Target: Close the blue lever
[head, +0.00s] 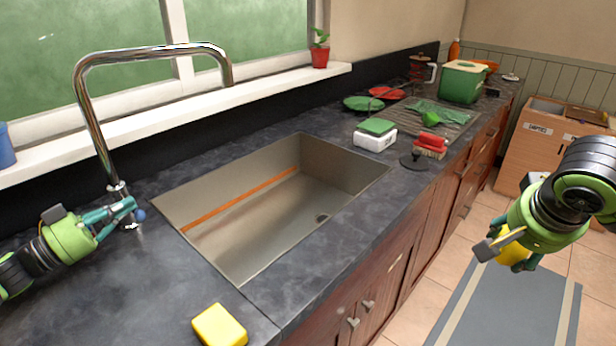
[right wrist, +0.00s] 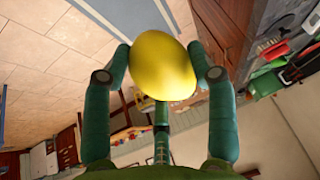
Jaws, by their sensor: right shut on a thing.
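The blue lever (head: 140,215) is a small blue knob at the base of the chrome tap (head: 110,130), behind the sink's left corner in the head view. My left gripper (head: 131,207) reaches in from the left with its fingertips right beside the lever. I cannot tell whether they touch it or how far they are apart. My right gripper (head: 508,252) is shut on a smooth yellow rounded thing (right wrist: 162,68), out over the floor to the right of the counter. It shows between both fingers in the right wrist view.
A yellow sponge (head: 219,326) lies at the counter's front. A green-topped white box (head: 375,138), red brush (head: 430,146) and drying mat (head: 445,122) stand beyond the sink. A plant pot (head: 320,56) sits on the sill.

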